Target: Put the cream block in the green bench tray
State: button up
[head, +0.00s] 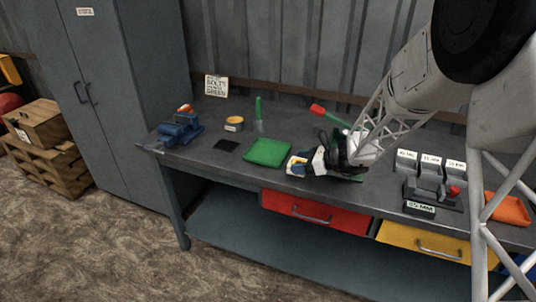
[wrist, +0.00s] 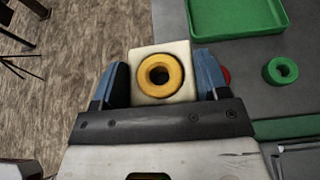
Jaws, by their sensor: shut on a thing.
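The cream block (wrist: 145,57) sits between the two blue fingers of my gripper (wrist: 160,80) in the wrist view, and the fingers are shut on it. A yellow ring (wrist: 160,92) shows on the block's near face. In the head view my gripper (head: 300,166) is at the bench's front edge, just right of the green bench tray (head: 268,151), with the cream block (head: 290,167) at its tip, partly hidden. The tray's inside looks empty. In the wrist view the tray (wrist: 235,32) is at the upper right, apart from the block.
A green ring (wrist: 281,71) lies on the bench right of my gripper, and a red thing (wrist: 226,75) is half hidden behind a finger. A blue vise (head: 180,130), a yellow-banded tin (head: 234,124) and a green-handled tool (head: 259,112) stand beyond the tray. Labelled grey blocks (head: 430,164) are at right.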

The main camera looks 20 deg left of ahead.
jog(key=a, duration=0.2)
jog(key=s+a, duration=0.1)
jog(key=a, duration=0.2)
jog(key=shift+f, duration=0.1)
send_over(277, 155)
jog(key=shift+f, duration=0.75)
dwell(0.4)
jog(key=shift+f, duration=1.75)
jog(key=shift+f, duration=0.1)
jog(key=o, duration=1.1)
